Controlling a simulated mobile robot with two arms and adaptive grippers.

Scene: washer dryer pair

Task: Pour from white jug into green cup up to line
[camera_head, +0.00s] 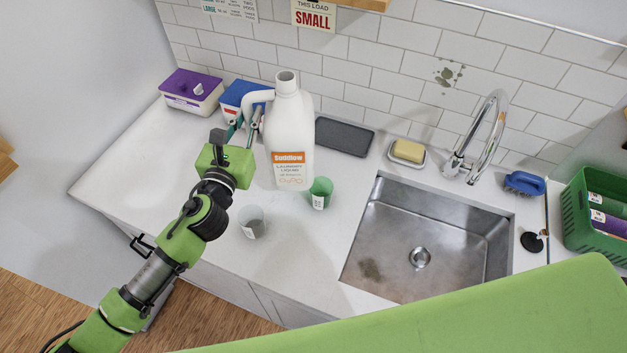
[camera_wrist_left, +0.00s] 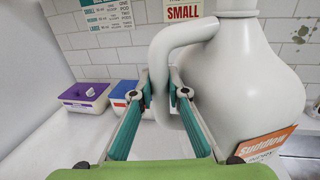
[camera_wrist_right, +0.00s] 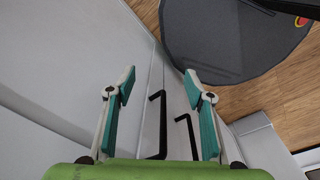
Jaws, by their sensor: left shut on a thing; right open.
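The white jug (camera_head: 292,130), with an orange label, stands upright on the counter, its mouth uncapped. My left gripper (camera_head: 250,122) is shut on the jug's handle; the fingers close around the handle (camera_wrist_left: 160,75) in the left wrist view. The green cup (camera_head: 320,192) stands upright on the counter just right of the jug's base, apart from my gripper. Its fill line and contents are too small to make out. My right gripper (camera_wrist_right: 160,85) is open and empty, low in front of the cabinet fronts; it is hidden in the head view.
A clear grey cup (camera_head: 252,222) stands in front of the jug. A purple-lidded box (camera_head: 192,91) and a blue box (camera_head: 244,97) are behind left. A dark tray (camera_head: 343,137) lies behind right. The sink (camera_head: 440,215) and tap (camera_head: 482,135) are right. The left counter is clear.

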